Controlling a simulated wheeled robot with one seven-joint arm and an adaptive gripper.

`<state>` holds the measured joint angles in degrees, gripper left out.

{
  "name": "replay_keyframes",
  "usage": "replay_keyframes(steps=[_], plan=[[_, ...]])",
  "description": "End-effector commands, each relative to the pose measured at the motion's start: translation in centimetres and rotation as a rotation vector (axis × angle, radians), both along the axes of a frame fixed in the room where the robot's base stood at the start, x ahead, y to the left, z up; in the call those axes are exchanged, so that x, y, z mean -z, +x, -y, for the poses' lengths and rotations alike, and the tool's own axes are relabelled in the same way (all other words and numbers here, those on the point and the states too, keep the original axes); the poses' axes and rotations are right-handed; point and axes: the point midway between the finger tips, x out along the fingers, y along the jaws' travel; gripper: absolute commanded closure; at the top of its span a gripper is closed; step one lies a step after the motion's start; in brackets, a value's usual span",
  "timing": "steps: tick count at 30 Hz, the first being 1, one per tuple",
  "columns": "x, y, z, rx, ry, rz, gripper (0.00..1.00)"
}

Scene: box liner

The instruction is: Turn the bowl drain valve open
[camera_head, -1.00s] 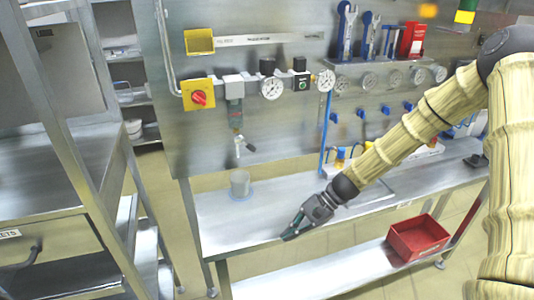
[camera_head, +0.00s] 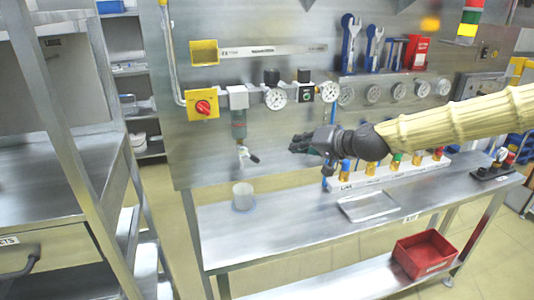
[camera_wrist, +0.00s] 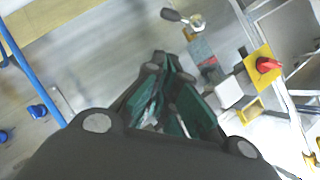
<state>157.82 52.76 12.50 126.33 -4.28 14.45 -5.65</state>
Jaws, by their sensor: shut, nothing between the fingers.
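The filter bowl (camera_head: 239,124) hangs under the regulator block on the steel back panel. The drain valve (camera_head: 249,155) is at its lower end, with a dark lever tip pointing down to the right. My gripper (camera_head: 296,144) is shut and empty, to the right of the valve and apart from it. In the wrist view my gripper (camera_wrist: 160,62) points up the picture, with the drain valve (camera_wrist: 189,19) beyond the fingertips and slightly right. The bowl (camera_wrist: 203,56) lies right of the fingers there.
A clear cup (camera_head: 243,196) stands on the steel bench (camera_head: 290,222) below the valve. A red rotary switch (camera_head: 202,106) and gauges (camera_head: 276,98) are on the panel. A blue hose (camera_wrist: 33,60) shows at left in the wrist view. A red bin (camera_head: 425,255) is on the lower shelf.

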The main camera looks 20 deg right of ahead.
Motion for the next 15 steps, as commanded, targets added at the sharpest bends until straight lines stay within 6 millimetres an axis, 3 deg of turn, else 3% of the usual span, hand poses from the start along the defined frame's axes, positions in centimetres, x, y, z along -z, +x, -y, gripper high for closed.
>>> replay_keyframes(steps=[15], plan=[[0.9, 2.3, -1.2, 0.0, -0.001, 0.003, 1.0]])
